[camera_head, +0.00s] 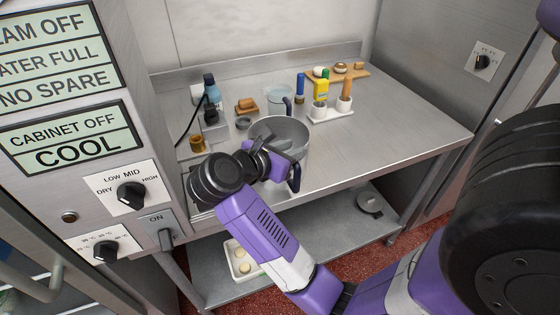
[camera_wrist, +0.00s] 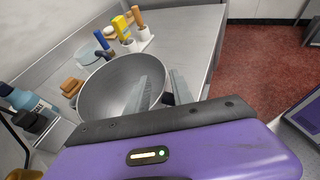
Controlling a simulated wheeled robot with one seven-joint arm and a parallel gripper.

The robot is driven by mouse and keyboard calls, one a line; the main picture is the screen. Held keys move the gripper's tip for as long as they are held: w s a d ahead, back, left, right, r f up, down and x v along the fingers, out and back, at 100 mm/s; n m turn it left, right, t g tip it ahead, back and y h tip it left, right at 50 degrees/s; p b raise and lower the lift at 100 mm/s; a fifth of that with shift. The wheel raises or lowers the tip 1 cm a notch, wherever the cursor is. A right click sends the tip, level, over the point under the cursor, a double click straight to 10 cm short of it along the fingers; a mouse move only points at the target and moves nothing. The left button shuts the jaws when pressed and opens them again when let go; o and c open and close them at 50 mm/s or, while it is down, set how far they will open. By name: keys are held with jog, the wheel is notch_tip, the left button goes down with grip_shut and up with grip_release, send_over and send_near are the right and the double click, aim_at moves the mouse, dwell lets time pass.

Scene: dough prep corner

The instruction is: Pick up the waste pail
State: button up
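The waste pail (camera_head: 298,130) is a round grey metal pail standing on the steel worktop, with a dark handle on its near right side. In the wrist view the pail (camera_wrist: 100,91) shows its empty-looking inside. My gripper (camera_head: 284,146) is at the pail's near side. In the wrist view my gripper (camera_wrist: 160,82) is open. Its left finger is over the pail's inside and its right finger is outside, with the rim and part of the dark handle showing between them. I cannot tell whether either finger touches the wall.
A white tray (camera_head: 331,115) with cups and a yellow container (camera_head: 321,87) stand behind right. The worktop's right part (camera_head: 410,125) is clear.

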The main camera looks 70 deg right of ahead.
aim_at(302, 145)
jog(key=p+x, duration=0.1)
jog(key=x, duration=0.2)
jog(key=shift+s+d, duration=0.15)
jog(key=shift+d, duration=0.2)
jog(key=shift+s+d+f, duration=0.15)
jog(key=shift+d+f, duration=0.15)
jog(key=shift+d, duration=0.2)
grip_shut()
jog(key=shift+r, duration=0.15)
dwell(0.5)
